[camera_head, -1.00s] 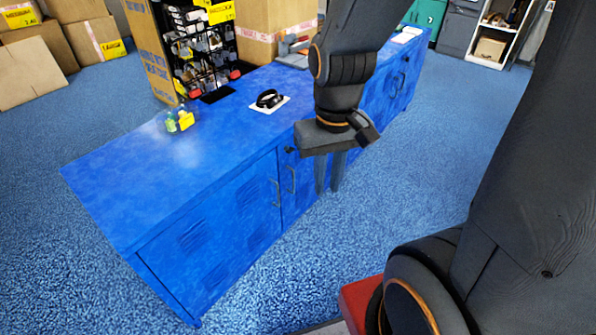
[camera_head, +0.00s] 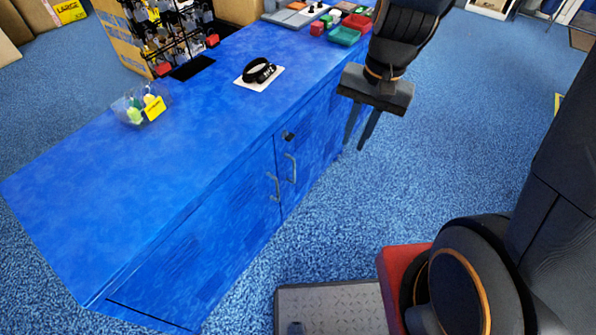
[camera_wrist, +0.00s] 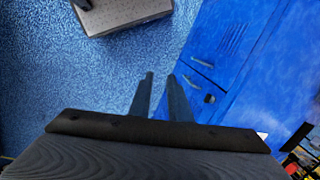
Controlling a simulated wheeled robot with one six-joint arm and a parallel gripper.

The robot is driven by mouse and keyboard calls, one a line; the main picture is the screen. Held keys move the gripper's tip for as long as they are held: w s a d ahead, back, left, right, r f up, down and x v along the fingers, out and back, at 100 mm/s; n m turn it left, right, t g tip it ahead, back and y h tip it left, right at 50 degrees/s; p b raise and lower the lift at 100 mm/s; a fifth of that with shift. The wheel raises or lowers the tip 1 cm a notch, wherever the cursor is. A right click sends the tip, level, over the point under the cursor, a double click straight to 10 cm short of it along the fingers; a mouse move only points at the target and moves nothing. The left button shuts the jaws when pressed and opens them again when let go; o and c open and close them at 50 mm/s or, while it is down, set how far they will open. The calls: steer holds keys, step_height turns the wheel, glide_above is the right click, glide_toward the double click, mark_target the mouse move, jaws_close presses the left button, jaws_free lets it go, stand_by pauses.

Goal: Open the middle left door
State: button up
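A long blue cabinet (camera_head: 130,190) has door fronts on its near side. A wide left door (camera_head: 210,235) carries a curved grey handle (camera_head: 273,186) near its right edge. The door right of it (camera_head: 310,155) has a similar handle (camera_head: 291,168) near its left edge, with a dark lock (camera_head: 288,136) above. Both doors look shut. In the wrist view the two handles (camera_wrist: 203,62) (camera_wrist: 195,84) and the lock (camera_wrist: 209,98) lie right of the fingers. My gripper (camera_head: 354,147) is open and empty, its fingers pointing down, right of the handles and apart from them.
On the cabinet top are a clear tub with a yellow label (camera_head: 141,106), a black coiled item on a white card (camera_head: 260,72), a wire rack of goods (camera_head: 165,30) and small coloured trays (camera_head: 344,36). Blue floor (camera_head: 330,225) in front is clear.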

steer(key=w+a+f+m+y+b, duration=0.1)
steer(key=w+a+f+m+b, duration=0.3)
steer(key=f, duration=0.5)
steer(key=w+a+f+m+y+b, duration=0.1)
steer(key=w+a+f+m+b, duration=0.3)
steer(key=w+f, duration=0.35)
steer(key=w+a+f+m+y+b, duration=0.15)
steer(key=w+f+m+b, duration=0.35)
steer(key=f, duration=0.5)
glide_above(294, 181)
steer(key=shift+m+h, duration=0.35)
steer(key=shift+m, duration=0.05)
steer(key=f, duration=0.4)
steer(key=f+b, duration=0.1)
steer(key=f, duration=0.2)
steer(key=shift+w, duration=0.3)
jaws_close()
